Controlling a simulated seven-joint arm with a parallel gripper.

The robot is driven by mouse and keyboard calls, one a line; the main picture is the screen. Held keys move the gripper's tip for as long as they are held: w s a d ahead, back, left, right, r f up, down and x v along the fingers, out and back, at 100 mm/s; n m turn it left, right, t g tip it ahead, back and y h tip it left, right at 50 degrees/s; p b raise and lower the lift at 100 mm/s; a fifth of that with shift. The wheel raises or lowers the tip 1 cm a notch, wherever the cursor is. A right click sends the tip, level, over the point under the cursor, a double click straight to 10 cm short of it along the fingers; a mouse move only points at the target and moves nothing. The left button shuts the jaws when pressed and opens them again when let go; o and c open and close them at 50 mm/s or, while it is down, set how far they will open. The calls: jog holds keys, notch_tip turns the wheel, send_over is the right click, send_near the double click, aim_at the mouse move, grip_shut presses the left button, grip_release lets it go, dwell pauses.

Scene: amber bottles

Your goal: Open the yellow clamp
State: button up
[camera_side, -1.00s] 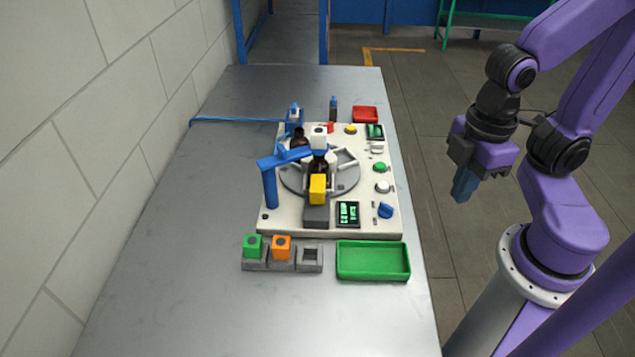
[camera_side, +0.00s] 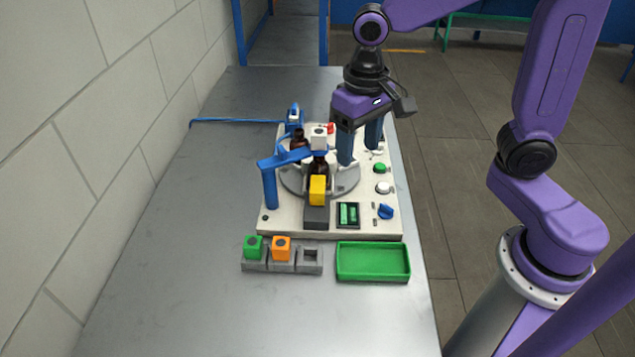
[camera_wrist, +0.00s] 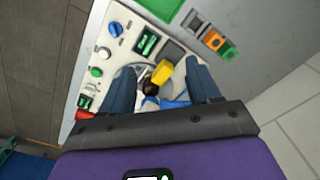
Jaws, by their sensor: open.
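The yellow clamp (camera_side: 317,189) is a yellow block on a dark grey base at the front of the round turntable (camera_side: 345,180). A dark amber bottle (camera_side: 319,168) stands just behind it. In the wrist view the yellow clamp (camera_wrist: 162,72) lies between and beyond my fingertips. My gripper (camera_side: 359,155) is over the right rear part of the white panel, its blue fingers spread wide and empty. In the wrist view my gripper (camera_wrist: 163,82) is also open. The fingers are apart from the clamp.
A blue arm (camera_side: 285,160) reaches over the turntable with a white block (camera_side: 319,138) at its end. The panel (camera_side: 285,222) carries buttons and a blue knob (camera_side: 386,211). A green tray (camera_side: 373,262) and holders with green (camera_side: 252,246) and orange (camera_side: 281,247) blocks stand in front.

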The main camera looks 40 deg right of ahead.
aim_at(317, 187)
jog(key=w+m, duration=0.9)
jog(key=w, duration=0.2)
jog(key=f, duration=1.7)
jog(key=shift+w+d+f, duration=0.15)
jog(key=shift+d+f, duration=0.15)
jog(key=shift+d, duration=0.1)
